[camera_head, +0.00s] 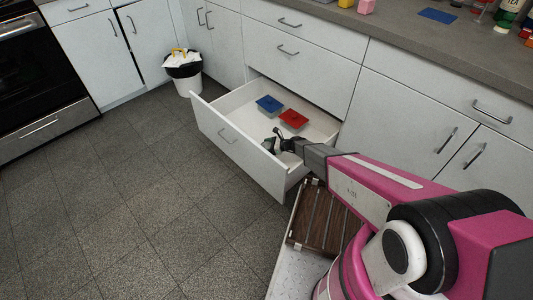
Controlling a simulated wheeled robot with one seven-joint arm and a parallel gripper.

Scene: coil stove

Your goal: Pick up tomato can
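I cannot make out a tomato can with certainty. My gripper (275,143) is over the near part of an open white drawer (230,150), pointing into it. It is small and dark in this view, so I cannot tell whether its fingers are open or shut, or whether they hold anything. A blue lidded box (269,105) and a red lidded box (293,120) are in the drawer beyond my gripper. My forearm and gripper hide part of the drawer's right end.
The counter (450,45) above holds a blue mat (437,15), a pink item (366,6) and bottles at the far right. A white bin (184,72) with a black liner stands by the cabinets. An oven (40,80) is at left. The tiled floor (120,200) is clear.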

